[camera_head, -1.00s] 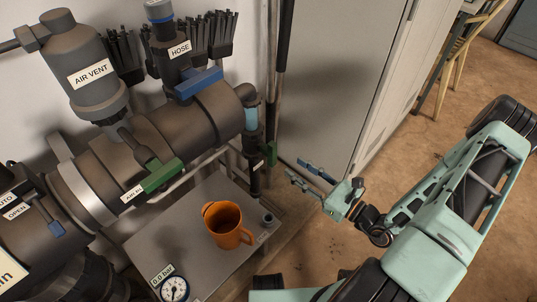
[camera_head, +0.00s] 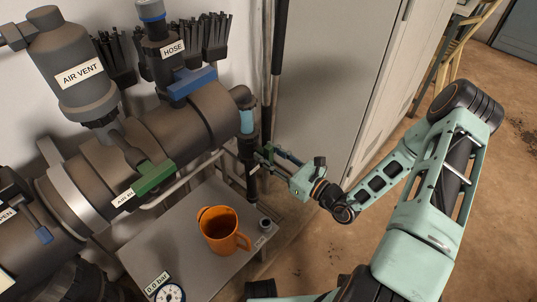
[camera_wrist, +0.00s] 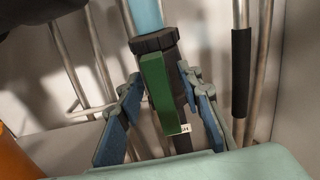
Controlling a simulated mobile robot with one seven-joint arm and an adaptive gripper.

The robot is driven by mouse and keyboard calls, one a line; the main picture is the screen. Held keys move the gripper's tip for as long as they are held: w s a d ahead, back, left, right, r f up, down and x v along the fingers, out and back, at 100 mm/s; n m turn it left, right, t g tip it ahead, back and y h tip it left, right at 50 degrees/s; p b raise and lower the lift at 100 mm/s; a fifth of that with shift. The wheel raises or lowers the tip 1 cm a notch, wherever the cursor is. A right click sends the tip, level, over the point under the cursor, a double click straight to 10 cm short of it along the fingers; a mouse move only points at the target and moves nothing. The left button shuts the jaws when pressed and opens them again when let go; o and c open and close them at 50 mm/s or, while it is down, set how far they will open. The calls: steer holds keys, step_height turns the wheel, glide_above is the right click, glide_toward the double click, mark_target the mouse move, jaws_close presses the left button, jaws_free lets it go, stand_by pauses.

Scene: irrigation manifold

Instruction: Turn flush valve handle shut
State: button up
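The flush valve handle is a green lever (camera_wrist: 162,95), seen in the wrist view hanging down along the dark valve body below a light blue pipe piece. A small label, partly hidden and ending in "SH", shows beside its lower end. My gripper (camera_wrist: 160,82) is open, with one blue-padded finger on each side of the lever. Gaps show between the pads and the lever, and it is not gripped. In the head view my gripper (camera_head: 266,160) is at the vertical flush pipe at the manifold's right end, and its fingers partly cover the valve.
An orange mug (camera_head: 222,232) and a pressure gauge (camera_head: 170,293) are on the grey shelf (camera_head: 150,245) below the manifold. Another green handle (camera_head: 153,178) and a blue hose handle (camera_head: 192,82) are on the main pipe. A grey cabinet (camera_head: 335,75) stands behind my gripper.

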steer(key=shift+c, duration=0.5)
jaws_close()
